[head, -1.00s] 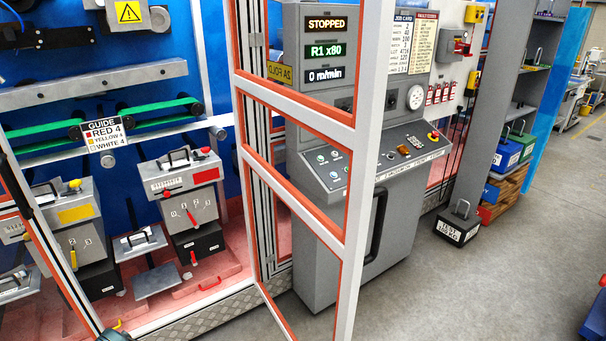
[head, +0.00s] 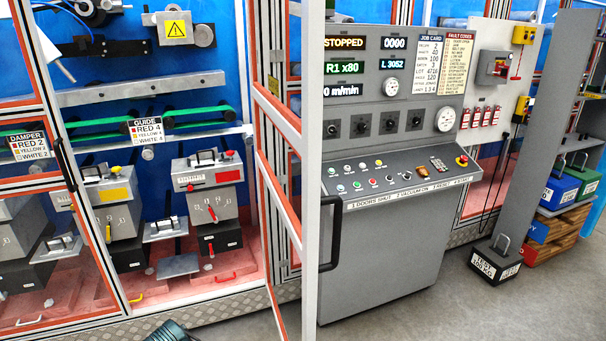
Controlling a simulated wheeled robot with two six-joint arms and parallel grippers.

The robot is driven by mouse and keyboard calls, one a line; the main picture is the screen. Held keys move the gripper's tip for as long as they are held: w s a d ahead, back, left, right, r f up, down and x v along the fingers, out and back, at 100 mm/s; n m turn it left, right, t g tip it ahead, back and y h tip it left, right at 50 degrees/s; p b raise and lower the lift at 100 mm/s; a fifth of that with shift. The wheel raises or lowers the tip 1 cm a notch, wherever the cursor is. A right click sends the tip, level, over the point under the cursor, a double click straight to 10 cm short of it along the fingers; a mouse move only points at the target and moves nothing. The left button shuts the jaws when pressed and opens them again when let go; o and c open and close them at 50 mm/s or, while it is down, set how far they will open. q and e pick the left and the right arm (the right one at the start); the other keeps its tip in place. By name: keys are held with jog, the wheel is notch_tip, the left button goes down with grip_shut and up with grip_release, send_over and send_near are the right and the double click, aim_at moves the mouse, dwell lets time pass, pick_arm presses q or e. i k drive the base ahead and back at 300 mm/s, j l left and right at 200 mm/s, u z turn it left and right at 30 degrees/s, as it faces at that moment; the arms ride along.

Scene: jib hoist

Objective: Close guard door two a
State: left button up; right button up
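The guard door (head: 312,170) with a white frame and orange inner edging stands open, swung out from the machine front. I see it nearly edge-on, left of the control console. A black bar handle (head: 334,235) is on its free edge. A yellow label (head: 275,87), partly visible, is near the door's hinge side; I cannot read it now. The door opening shows the machine's inside to the left, with a pink floor. Neither gripper is in view. A dark ribbed piece (head: 171,331) pokes in at the bottom edge; I cannot tell what it is.
The grey console (head: 390,250) stands right behind the door, its display reading STOPPED. A closed guard panel with a black handle (head: 65,165) is at the left. A black test weight (head: 494,262) sits on the floor at the right. The grey floor (head: 440,310) in front is clear.

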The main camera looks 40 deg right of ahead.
aim_at(304, 136)
jog(key=k+l, duration=0.1)
jog(key=l, duration=0.35)
jog(key=k+l, duration=0.1)
jog(key=l, duration=0.35)
jog(key=k+l, duration=0.1)
jog(key=l, duration=0.3)
jog(key=k+l, duration=0.1)
jog(key=l, duration=0.35)
jog(key=k+l, duration=0.1)
jog(key=l, duration=0.35)
jog(key=k+l, duration=0.1)
jog(key=l, duration=0.35)
